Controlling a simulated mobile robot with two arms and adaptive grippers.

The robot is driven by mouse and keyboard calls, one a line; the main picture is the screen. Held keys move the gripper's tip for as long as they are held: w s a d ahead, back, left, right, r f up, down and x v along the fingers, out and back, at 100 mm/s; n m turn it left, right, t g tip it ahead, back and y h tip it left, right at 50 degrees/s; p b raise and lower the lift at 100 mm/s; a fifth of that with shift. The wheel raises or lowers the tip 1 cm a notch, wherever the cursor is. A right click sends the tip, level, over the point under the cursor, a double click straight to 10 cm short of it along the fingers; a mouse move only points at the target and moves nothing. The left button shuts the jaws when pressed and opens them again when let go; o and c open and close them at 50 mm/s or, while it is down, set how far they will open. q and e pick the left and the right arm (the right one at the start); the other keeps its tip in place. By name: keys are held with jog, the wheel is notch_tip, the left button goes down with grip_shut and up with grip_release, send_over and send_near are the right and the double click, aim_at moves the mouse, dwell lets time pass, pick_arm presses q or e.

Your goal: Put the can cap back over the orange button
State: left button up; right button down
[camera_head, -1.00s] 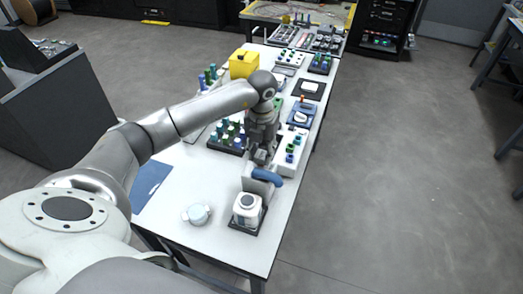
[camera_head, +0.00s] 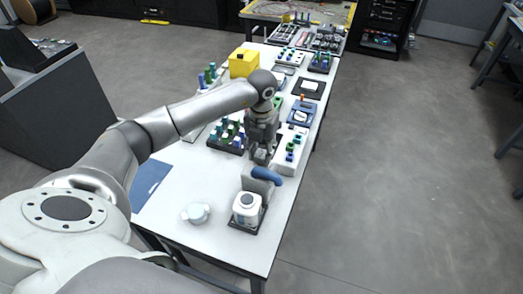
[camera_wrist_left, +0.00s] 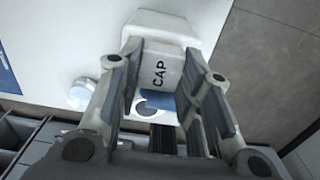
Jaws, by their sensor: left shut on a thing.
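My left gripper (camera_head: 262,156) points down over the near part of the white table. In the left wrist view its fingers (camera_wrist_left: 158,110) straddle a pale piece labelled CAP (camera_wrist_left: 163,66), which I take as the can cap, and are shut on it. A blue part with a dark round spot (camera_wrist_left: 148,104) shows between the fingers; the blue part also shows in the head view (camera_head: 267,175). Just in front stands a white container (camera_head: 247,205) with a dark round top, on a black base. A small orange part (camera_head: 302,97), possibly the button, shows on the far right of the table. The right gripper is not in view.
A pale round object (camera_head: 197,213) lies left of the white container. A dark rack with blue and green pegs (camera_head: 227,137) is behind it to the left, and a white block with pegs (camera_head: 291,150) is to the right. A yellow box (camera_head: 243,63) stands farther back.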

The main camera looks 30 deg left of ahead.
pick_arm(q)
jog(key=shift+f+b, duration=0.7)
jog(key=shift+f, duration=0.05)
dwell(0.6)
jog(key=o, duration=1)
jog(key=shift+o, duration=0.2)
jog(key=shift+r+p, duration=2.05)
jog(key=shift+r, duration=1)
